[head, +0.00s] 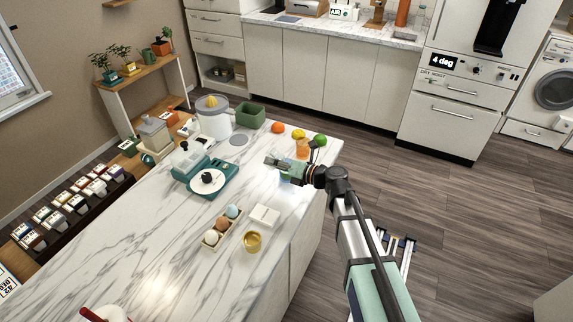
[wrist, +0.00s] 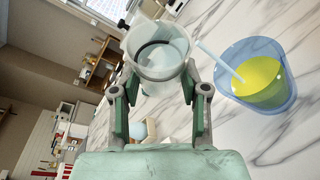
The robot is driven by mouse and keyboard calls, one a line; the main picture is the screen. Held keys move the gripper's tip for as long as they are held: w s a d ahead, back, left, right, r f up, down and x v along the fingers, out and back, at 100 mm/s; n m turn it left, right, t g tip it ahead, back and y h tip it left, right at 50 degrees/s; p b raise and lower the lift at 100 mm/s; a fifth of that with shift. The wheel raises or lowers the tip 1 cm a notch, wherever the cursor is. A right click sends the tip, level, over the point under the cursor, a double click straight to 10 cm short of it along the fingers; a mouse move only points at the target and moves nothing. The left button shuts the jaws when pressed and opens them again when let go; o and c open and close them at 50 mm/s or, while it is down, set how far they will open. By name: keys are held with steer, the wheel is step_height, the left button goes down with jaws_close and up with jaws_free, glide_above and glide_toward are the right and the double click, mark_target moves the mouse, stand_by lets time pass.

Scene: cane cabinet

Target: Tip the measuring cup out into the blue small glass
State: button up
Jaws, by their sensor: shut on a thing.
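My gripper (wrist: 160,78) is shut on the measuring cup (wrist: 158,62), a clear, pale cup whose round rim shows in the wrist view. I cannot tell how much is in it. The blue small glass (wrist: 284,98) is to the right of the cup in the wrist view, apart from it. It stands on the marble top, holds yellow-green liquid and has a pale blue straw (wrist: 220,62) leaning in it. In the head view my gripper (head: 279,165) is over the right part of the marble counter; the cup and glass are mostly hidden or too small there.
The marble counter (head: 130,225) also bears a teal scale-like appliance (head: 188,166), an egg tray (head: 212,243), a white block (head: 264,215) and a gold cup (head: 252,242). A juicer (head: 213,122), a green bin (head: 250,117) and several fruits stand at the back.

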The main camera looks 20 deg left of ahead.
steer(key=shift+r+m+y+b, duration=0.5)
steer(key=shift+m+y, duration=0.1)
steer(key=shift+m, duration=0.5)
stand_by(1.0)
steer(key=shift+f+m+y+p, duration=0.45)
steer(key=shift+m+p, duration=0.15)
steer(key=shift+m, duration=0.1)
stand_by(0.6)
steer(key=shift+w+d+r+m+y+p, duration=0.15)
steer(key=shift+w+r+m+y+p, duration=0.1)
steer(key=shift+m+p, duration=0.35)
steer(key=shift+w+d+r+m+y+p, duration=0.15)
steer(key=shift+w+m+p, duration=0.1)
steer(key=shift+m+p, duration=0.35)
stand_by(0.7)
steer(key=shift+s+f+n+b, duration=0.1)
steer(key=shift+f+n+b, duration=0.25)
steer(key=shift+b, duration=0.25)
steer(key=shift+s+a+f+n+h+b, duration=0.2)
steer(key=shift+s+f+n+h+b, duration=0.25)
steer(key=shift+n+b, duration=0.5)
steer(key=shift+a+r+n, duration=0.1)
steer(key=shift+r+n, duration=0.2)
steer(key=shift+r, duration=0.35)
steer(key=shift+h, duration=0.3)
